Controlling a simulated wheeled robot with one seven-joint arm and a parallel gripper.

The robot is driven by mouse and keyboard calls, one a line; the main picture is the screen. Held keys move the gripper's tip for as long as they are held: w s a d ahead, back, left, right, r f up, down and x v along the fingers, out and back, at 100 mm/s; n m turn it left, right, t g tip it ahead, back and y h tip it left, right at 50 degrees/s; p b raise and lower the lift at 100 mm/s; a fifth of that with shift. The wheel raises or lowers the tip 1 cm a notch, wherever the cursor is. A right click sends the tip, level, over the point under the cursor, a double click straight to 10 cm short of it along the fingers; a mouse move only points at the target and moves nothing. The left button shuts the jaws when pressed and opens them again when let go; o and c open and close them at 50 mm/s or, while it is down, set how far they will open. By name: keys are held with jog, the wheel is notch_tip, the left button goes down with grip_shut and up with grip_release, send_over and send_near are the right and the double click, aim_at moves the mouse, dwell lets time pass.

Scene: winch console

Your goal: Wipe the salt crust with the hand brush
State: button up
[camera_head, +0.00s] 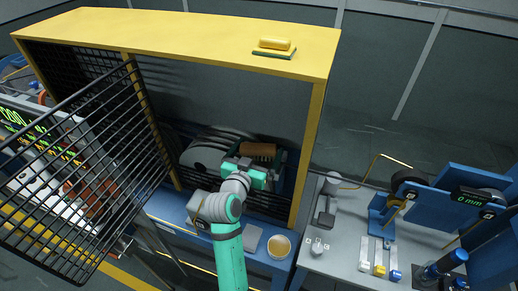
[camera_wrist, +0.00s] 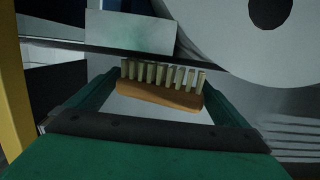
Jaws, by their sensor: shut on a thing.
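The hand brush (camera_wrist: 160,96) has an orange-brown wooden body and a row of pale bristles. In the wrist view it sits between the green fingers of my gripper (camera_wrist: 160,105), bristles pointing away from my palm. My gripper is shut on it. In the head view my gripper (camera_head: 252,172) is inside the yellow-framed cabinet, and the brush (camera_head: 257,149) appears as a brown block just beyond it. A pale, faintly greenish patch (camera_wrist: 130,30) on a grey face lies beyond the bristles; I cannot tell whether it is the salt crust. Contact is not clear.
The cabinet's yellow top (camera_head: 180,30) carries a yellow-handled green pad (camera_head: 274,47). A black mesh door (camera_head: 90,160) stands open at left. A grey drum (camera_head: 205,153) is beside my gripper. A cup (camera_head: 279,246) stands in front; a cluttered grey bench (camera_head: 340,262) is at right.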

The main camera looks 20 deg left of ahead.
jog(key=shift+a+f, duration=0.1)
jog(key=shift+f, duration=0.3)
